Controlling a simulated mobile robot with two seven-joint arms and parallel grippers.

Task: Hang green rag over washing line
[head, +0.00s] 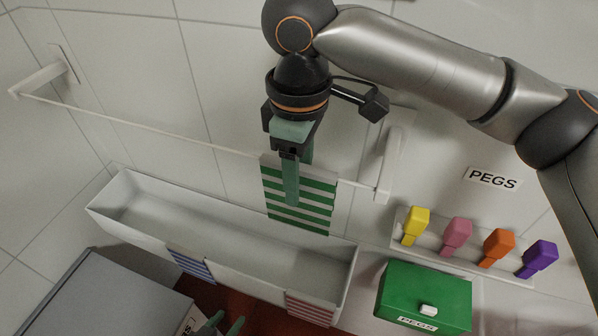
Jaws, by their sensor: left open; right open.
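The green-and-white striped rag (315,207) hangs at the washing line (150,128), near its right end. Its top edge is at the height of the line, and its front hangs down towards the trough. How far it reaches behind the line is hidden. My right gripper (298,180) comes down from above and is open at the rag. One green finger is in front of the cloth and the other is near its top edge. My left gripper (226,323) is open at the bottom edge, mostly out of view, below the trough and apart from the rag.
A long white trough (105,207) stands below the line, with a blue-striped rag (190,264) and a red-striped rag (311,308) on its front wall. Brackets (45,77) (390,165) hold the line. Coloured pegs (457,235) and a green box (425,292) are at right.

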